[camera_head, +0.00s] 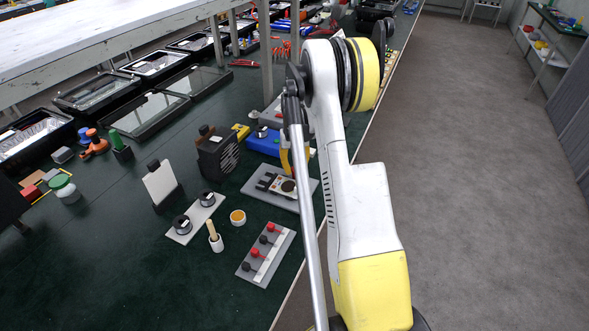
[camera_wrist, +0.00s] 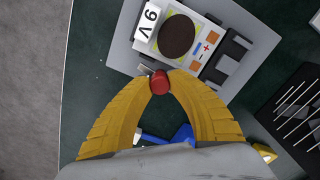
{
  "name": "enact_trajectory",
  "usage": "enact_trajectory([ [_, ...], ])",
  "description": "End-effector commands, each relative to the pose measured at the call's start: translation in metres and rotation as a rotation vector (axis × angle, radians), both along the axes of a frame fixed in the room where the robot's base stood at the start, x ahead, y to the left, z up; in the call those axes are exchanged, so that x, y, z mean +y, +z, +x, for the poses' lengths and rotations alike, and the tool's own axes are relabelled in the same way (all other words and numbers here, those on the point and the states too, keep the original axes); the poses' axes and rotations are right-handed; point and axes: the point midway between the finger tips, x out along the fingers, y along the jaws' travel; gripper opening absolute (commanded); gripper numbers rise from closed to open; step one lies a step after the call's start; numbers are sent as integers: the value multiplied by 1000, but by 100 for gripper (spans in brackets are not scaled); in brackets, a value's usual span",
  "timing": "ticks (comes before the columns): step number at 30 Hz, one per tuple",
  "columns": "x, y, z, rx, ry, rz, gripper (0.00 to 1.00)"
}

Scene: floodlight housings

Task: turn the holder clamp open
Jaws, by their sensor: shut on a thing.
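My gripper (camera_wrist: 161,76) has two yellow ribbed fingers, and their tips are closed on a small red knob (camera_wrist: 160,84). I take this knob for the handle of the holder clamp; the rest of the clamp is mostly hidden, so I cannot tell how far it is turned. Just beyond the fingertips is a grey plate (camera_wrist: 122,52) bearing a white and yellow unit with a dark round disc (camera_wrist: 177,37), a "9 V" label and plus and minus marks. In the head view the plate (camera_head: 309,187) is beside the yellow fingers, partly hidden by my arm.
A blue box (camera_head: 262,143) and a black speaker-like box (camera_head: 219,155) stand close to the plate. A grey board with red and black knobs (camera_head: 267,254) lies nearer. A white board with two black spools (camera_head: 183,235) is left of it. The table's right edge is close.

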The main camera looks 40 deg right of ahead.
Motion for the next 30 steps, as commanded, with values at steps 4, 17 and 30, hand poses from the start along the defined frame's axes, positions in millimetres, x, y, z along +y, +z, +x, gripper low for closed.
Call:
enact_trajectory([
  [4, 0, 0, 0, 0, 77, 0, 0],
  [17, 0, 0, 0, 0, 169, 0, 0],
  [30, 0, 0, 0, 0, 170, 0, 46],
])
